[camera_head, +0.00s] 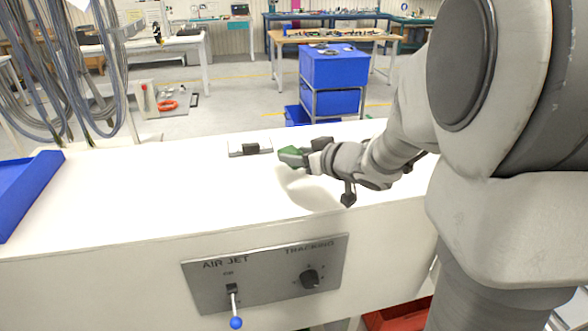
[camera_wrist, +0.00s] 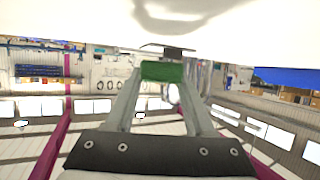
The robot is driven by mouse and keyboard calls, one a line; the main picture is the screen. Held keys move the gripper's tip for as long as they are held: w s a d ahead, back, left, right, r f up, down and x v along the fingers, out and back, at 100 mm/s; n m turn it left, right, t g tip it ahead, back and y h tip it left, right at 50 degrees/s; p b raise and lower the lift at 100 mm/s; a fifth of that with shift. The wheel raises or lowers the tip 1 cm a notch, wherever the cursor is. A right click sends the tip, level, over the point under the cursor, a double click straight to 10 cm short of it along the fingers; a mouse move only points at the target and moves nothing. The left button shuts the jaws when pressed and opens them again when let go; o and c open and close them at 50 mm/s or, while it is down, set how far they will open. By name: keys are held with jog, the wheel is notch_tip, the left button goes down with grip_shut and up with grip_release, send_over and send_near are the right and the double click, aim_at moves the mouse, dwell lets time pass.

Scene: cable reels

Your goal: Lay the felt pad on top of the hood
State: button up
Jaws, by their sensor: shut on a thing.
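The green felt pad (camera_head: 291,156) is held in my gripper (camera_head: 306,155), above the white surface. In the wrist view the pad (camera_wrist: 162,71) is a green strip between the two fingertips (camera_wrist: 163,80), and the fingers are shut on it. A small dark block (camera_head: 251,149) sits on a flat grey plate (camera_head: 236,149) to the left of the pad. The block also shows in the wrist view (camera_wrist: 180,53), beyond the pad. The pad is apart from the block. I cannot tell for certain whether this block is the hood.
The white worktop (camera_head: 130,195) is mostly clear. A blue tray (camera_head: 25,185) lies at its left end. A panel (camera_head: 265,275) with a blue-tipped lever and a knob is on the front face. A blue cart (camera_head: 335,68) stands behind, and cables hang at the left.

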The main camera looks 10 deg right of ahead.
aim_at(297, 180)
jog(key=shift+f+b, duration=0.45)
jog(key=shift+f, duration=1.55)
jog(key=shift+f, duration=0.15)
jog(key=o, duration=1.3)
